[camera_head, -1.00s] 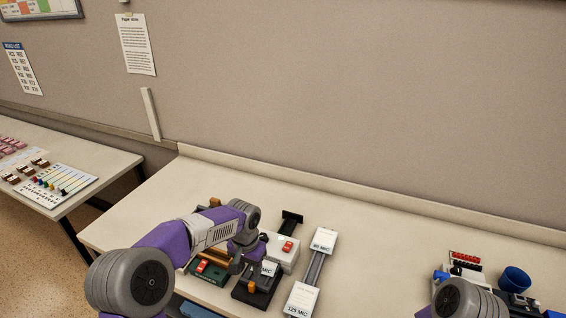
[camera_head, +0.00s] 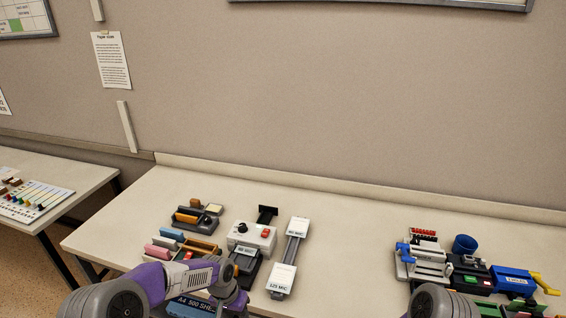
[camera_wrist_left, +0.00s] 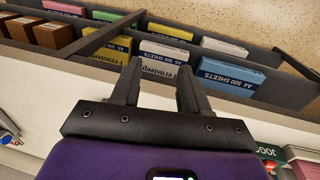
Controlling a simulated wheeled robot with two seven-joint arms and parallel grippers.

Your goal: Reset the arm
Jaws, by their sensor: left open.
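My left arm (camera_head: 185,279), purple and grey, comes in from the lower left over the table's front edge. In the left wrist view my left gripper (camera_wrist_left: 159,75) is open, with nothing between its two dark fingers. Beyond the fingers is a dark rack with paper packs, among them a blue-and-white pack (camera_wrist_left: 230,77) marked A4 500 sheets and a yellow pack (camera_wrist_left: 103,48). In the head view only a grey joint of my right arm (camera_head: 441,302) shows at the bottom right; its gripper is out of view.
On the table (camera_head: 345,215) stand a white device with a black knob (camera_head: 252,236), a grey slide with white blocks (camera_head: 289,254), and pink and blue rolls (camera_head: 165,243). At right are a blue cup (camera_head: 465,244) and a blue tool (camera_head: 512,281). The table's middle is clear.

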